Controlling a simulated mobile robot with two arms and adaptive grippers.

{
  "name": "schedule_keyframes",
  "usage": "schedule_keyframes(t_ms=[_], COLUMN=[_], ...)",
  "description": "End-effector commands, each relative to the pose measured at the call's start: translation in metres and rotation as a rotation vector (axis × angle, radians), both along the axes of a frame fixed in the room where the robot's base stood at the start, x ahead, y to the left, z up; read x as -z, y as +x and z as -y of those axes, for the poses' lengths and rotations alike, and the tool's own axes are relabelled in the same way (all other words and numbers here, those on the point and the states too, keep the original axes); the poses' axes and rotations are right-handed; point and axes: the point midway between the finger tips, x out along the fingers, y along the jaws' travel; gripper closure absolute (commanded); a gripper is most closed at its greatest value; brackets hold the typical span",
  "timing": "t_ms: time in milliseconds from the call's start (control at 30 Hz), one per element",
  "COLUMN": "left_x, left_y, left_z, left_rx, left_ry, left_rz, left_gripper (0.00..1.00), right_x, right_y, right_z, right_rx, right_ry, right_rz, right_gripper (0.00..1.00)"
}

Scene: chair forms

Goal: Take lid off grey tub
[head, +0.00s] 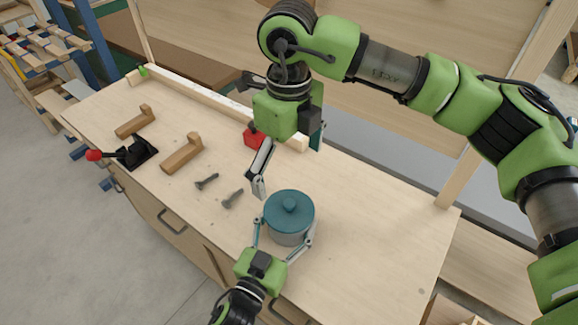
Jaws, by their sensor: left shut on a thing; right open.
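A grey tub (288,239) stands on the wooden workbench, right of centre.
On the workbench (372,215) are two wooden angled pieces (182,156), two dark bolts (232,199), a black clamp with a red knob (133,152) and a red block (253,139). A wooden rail (205,97) runs along the back. The right side is clear.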

Motion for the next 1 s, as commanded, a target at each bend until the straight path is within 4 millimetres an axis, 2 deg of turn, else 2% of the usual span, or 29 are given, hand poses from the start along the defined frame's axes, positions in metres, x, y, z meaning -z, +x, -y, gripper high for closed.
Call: schedule_keyframes(t_ms=[167, 600, 800, 1000], left_x=[0.000, 0.000, 0.000, 0.000], left_y=[0.000, 0.000, 0.000, 0.000], left_z=[0.000, 0.000, 0.000, 0.000], left_rx=[0.000, 0.000, 0.000, 0.000], left_ry=[0.000, 0.000, 0.000, 0.000], left_rz=[0.000, 0.000, 0.000, 0.000], left_gripper=[0.70, 0.70, 0.70, 0.70], right_x=[0.016, 0.096, 0.114, 0.118], right_y=[-0.001, -0.001, 0.000, 0.000], right_z=[0.000, 0.001, 0.000, 0.000], right_rx=[0.016, 0.013, 0.013, 0.013], right_ry=[-0.001, -0.001, 0.000, 0.000], right_rz=[-0.003, -0.003, -0.001, 0.000], right_gripper=[0.00, 0.00, 0.00, 0.00])
